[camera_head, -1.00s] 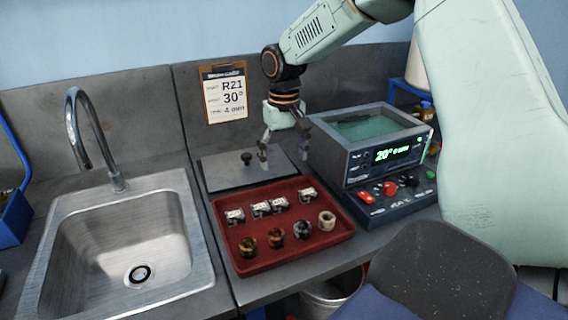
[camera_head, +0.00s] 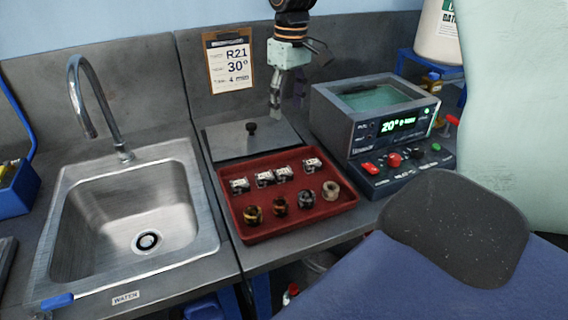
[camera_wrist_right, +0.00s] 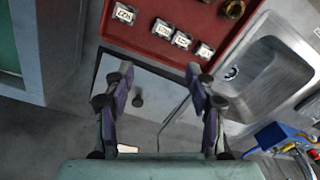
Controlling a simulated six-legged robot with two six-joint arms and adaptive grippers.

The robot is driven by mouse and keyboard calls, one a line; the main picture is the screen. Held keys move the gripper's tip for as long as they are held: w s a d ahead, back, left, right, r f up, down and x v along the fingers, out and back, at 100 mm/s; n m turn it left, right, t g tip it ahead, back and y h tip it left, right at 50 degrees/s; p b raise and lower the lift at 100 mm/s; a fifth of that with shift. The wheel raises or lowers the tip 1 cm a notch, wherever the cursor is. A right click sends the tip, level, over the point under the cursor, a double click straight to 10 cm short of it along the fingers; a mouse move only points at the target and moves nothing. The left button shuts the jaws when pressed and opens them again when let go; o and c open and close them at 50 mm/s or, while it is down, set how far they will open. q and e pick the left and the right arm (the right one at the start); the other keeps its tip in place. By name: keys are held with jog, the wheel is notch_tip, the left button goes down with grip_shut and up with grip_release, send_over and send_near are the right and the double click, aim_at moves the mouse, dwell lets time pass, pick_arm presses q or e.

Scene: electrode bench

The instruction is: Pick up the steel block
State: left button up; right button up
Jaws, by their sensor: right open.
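Several small steel-coloured blocks with white labels stand in a row in the back of a red tray (camera_head: 300,230); I cannot tell which one is meant. The rightmost block (camera_head: 312,165) stands apart; the leftmost block (camera_head: 239,185) is at the other end. The wrist view shows the row at the top, with the set-apart block (camera_wrist_right: 124,13) at left. My right gripper (camera_head: 287,100) is open and empty, above and behind the tray, over a grey plate with a black knob (camera_head: 228,140). Its fingers also show in the wrist view (camera_wrist_right: 160,80). My left gripper is not in view.
Several dark and tan ring-like pieces (camera_head: 279,206) fill the tray's front row. A bath with a green display (camera_head: 372,118) stands right of the tray. A sink (camera_head: 140,200) with a tall tap (camera_head: 84,95) is at left. A clipboard (camera_head: 229,65) leans at the back.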

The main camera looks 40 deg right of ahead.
aim_at(283, 171)
jog(key=f+n, duration=0.3)
jog(key=n, duration=0.1)
jog(key=f+n+y, duration=0.1)
jog(key=f+n, duration=0.6)
jog(key=n, duration=0.2)
jog(key=shift+s+a+f+t, duration=0.15)
jog(key=shift+a+f+t, duration=0.05)
jog(key=shift+f+t, duration=0.1)
jog(key=shift+a+f+b, duration=0.15)
jog(key=shift+a+f, duration=0.1)
jog(key=shift+f, duration=1.7)
jog(key=shift+a+f+b, duration=0.15)
jog(key=shift+a+f, duration=0.05)
jog(key=shift+f, duration=1.7)
grip_shut()
